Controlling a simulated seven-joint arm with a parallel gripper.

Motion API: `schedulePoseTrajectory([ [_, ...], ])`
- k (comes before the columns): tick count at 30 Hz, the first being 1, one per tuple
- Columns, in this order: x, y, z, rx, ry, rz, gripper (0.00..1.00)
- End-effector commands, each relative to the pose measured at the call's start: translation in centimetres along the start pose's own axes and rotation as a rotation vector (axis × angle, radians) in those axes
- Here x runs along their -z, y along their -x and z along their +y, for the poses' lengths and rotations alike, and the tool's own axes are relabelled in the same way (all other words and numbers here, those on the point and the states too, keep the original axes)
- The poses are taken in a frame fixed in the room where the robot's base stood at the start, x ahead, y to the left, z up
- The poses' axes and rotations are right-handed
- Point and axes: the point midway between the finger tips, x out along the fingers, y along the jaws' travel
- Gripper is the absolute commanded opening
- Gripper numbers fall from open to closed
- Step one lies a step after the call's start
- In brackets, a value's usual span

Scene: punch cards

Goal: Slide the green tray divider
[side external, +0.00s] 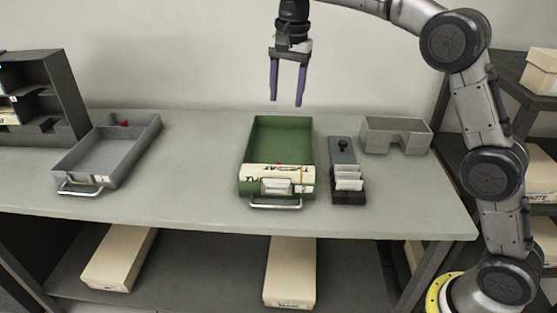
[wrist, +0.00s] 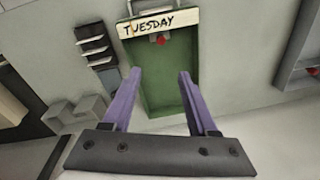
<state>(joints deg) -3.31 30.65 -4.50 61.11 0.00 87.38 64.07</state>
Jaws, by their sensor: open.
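The green tray (side external: 268,137) stands on the table near its middle, with a metal handle at its front. In the wrist view the green tray (wrist: 165,92) lies ahead, between and beyond my fingers. A cream label reading TUESDAY (wrist: 160,22) spans its front end. A small red piece (wrist: 160,40) shows just inside the tray behind the label; the divider itself is mostly hidden by the label. My gripper (side external: 287,103) is open and empty, with purple fingers pointing down, above and behind the tray. It also shows in the wrist view (wrist: 160,75).
A grey tray (side external: 110,150) with a red piece stands to the left. A dark card holder (side external: 345,180) stands close to the green tray's right, with a grey notched bin (side external: 396,137) behind it. A dark shelf unit (side external: 45,95) is at far left. Table space between the trays is clear.

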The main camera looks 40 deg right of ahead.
Motion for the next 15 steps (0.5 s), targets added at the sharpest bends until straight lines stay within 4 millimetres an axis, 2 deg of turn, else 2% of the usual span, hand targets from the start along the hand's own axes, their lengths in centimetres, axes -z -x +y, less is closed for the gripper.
schedulePoseTrajectory([
  [1, 0.2, -1.7, -0.8, -0.019, 0.004, -0.01, 0.59],
  [4, 0.3, -4.2, -1.4, -0.056, 0.008, -0.028, 0.59],
  [15, 0.0, -8.8, -1.2, -0.088, 0.013, -0.044, 0.59],
])
